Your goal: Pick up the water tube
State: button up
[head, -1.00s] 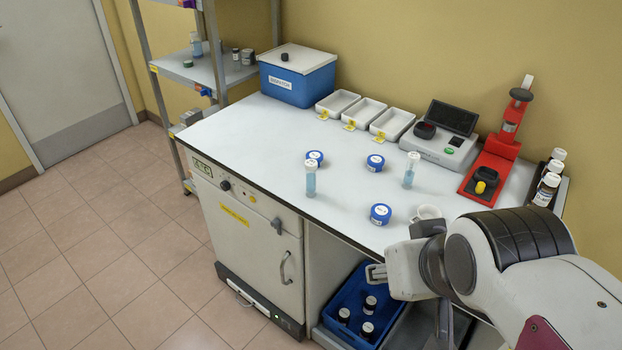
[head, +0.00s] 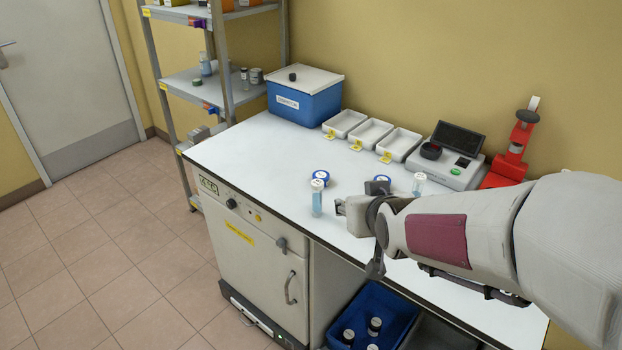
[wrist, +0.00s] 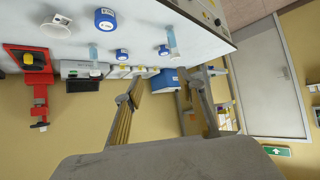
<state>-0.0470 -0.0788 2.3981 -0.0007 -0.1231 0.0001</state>
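Two clear tubes with white caps and pale blue liquid stand upright on the bench. The left tube (head: 317,199) is near the front edge; the other tube (head: 418,184) stands farther right, partly behind my arm. Labels are too small to read, so I cannot tell which is the water tube. My gripper (head: 341,207) is just right of the left tube, apart from it. In the wrist view my gripper (wrist: 167,82) has its fingers spread and empty, with the left tube (wrist: 171,40) beyond the gap and the other tube (wrist: 93,52) to the left.
Blue-lidded jars (head: 321,177) stand near the tubes; one is partly hidden by my gripper. White trays (head: 371,133), a blue box (head: 304,97), an analyser (head: 447,168) and a red stand (head: 511,158) line the back.

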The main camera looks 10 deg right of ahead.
jog(key=w+a+f+t, duration=0.25)
jog(key=w+f, duration=0.35)
jog(key=w, duration=0.5)
jog(key=t+y, duration=0.1)
jog(key=t, duration=0.3)
send_near(318, 196)
jog(key=shift+n, duration=0.3)
jog(key=w, duration=0.2)
jog(key=w+r, duration=0.1)
jog(key=w, duration=0.1)
jog(key=shift+s+a+f+t+y, duration=0.15)
jog(key=shift+f+t+y, duration=0.15)
jog(key=shift+f, duration=0.35)
jog(key=shift+w+a, duration=0.15)
jog(key=shift+w, duration=1.2)
jog(key=shift+w+a+f, duration=0.1)
jog(key=shift+w, duration=1.2)
jog(key=shift+w+a+f, duration=0.1)
jog(key=shift+w, duration=1.2)
grip_shut()
